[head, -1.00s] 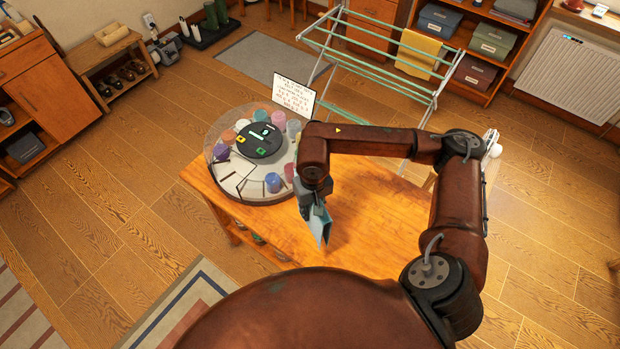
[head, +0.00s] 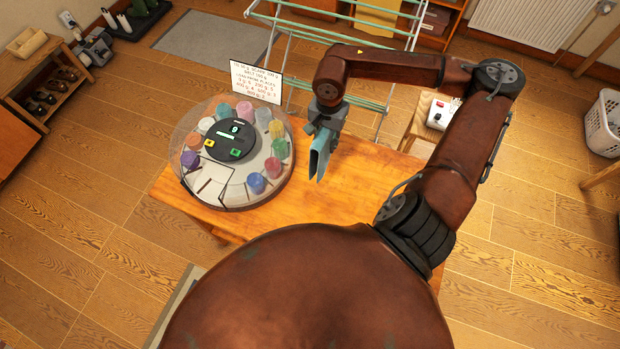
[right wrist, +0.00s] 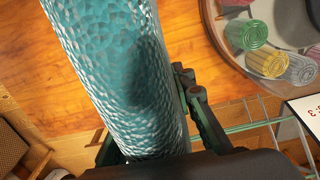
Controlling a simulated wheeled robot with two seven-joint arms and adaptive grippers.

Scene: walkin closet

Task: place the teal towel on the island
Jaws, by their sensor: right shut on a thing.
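The teal towel (head: 320,154) hangs from my right gripper (head: 325,122), above the wooden island (head: 300,205). In the right wrist view the towel (right wrist: 115,70) is a long folded teal piece with a bumpy texture. My right gripper (right wrist: 150,145) is shut on its near end. The island top (right wrist: 45,75) shows as bare wood behind the towel. The gap between towel and wood cannot be told exactly. My left gripper is in neither view.
A round clear-covered carousel with several coloured jars (head: 232,150) fills the island's left part. A sign (head: 256,82) stands behind it. The island's right part is bare.

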